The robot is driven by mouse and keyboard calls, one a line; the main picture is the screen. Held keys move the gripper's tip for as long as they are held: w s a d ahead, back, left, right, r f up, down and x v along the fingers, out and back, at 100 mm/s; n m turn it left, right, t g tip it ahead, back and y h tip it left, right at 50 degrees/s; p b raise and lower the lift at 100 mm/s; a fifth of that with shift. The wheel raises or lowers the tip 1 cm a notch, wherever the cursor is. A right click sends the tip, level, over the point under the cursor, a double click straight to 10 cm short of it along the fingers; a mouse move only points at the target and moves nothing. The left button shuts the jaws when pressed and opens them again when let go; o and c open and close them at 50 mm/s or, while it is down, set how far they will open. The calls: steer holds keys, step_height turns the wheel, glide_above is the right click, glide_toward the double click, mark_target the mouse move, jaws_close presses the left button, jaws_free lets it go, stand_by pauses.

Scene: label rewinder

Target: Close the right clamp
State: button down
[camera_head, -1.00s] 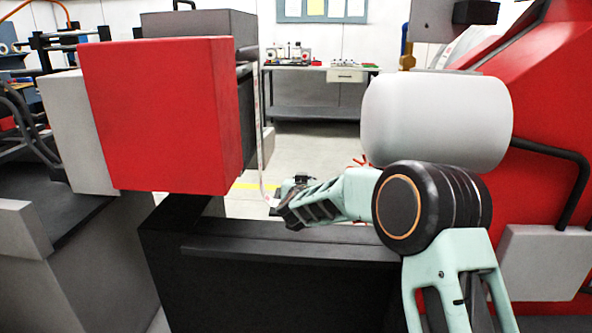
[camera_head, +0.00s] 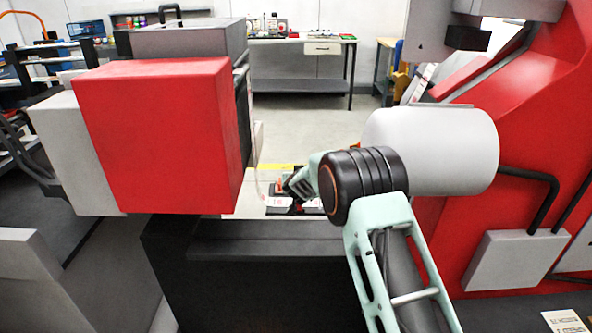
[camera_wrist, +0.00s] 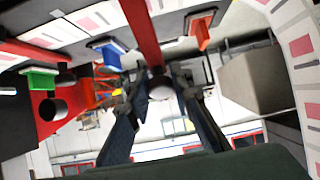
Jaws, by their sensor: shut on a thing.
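In the wrist view, the two dark fingers of my gripper (camera_wrist: 160,85) reach up from the bottom. A long red bar (camera_wrist: 142,35) runs down from the top edge to between their tips, and my gripper is shut on its lower end. Another red clamp-like piece (camera_wrist: 201,32) is to the right, apart from the fingers. A blue one (camera_wrist: 106,50) and a green one (camera_wrist: 40,78) are on the left. I cannot tell which piece is the right clamp.
A red box (camera_head: 155,135) stands left of my arm, and a white roll (camera_head: 430,150) with a red machine body (camera_head: 535,120) stands right. Label strip (camera_head: 290,202) lies by my gripper. A grey box (camera_wrist: 255,82) is near it. Open floor (camera_head: 310,130) is behind.

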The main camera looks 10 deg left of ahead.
steer(key=shift+p+x, duration=0.7)
steer(key=shift+x, duration=0.05)
steer(key=shift+w+a+f, duration=0.1)
steer(key=shift+w+f, duration=0.1)
steer(key=shift+f, duration=0.4)
steer(key=shift+w+f, duration=0.15)
steer(key=shift+f, duration=0.4)
steer(key=shift+w+f+b, duration=0.15)
steer(key=shift+f+b, duration=0.2)
steer(key=shift+f, duration=0.6)
steer(key=c, duration=1.8)
jaws_free()
steer(key=shift+o, duration=0.3)
steer(key=shift+r, duration=0.3)
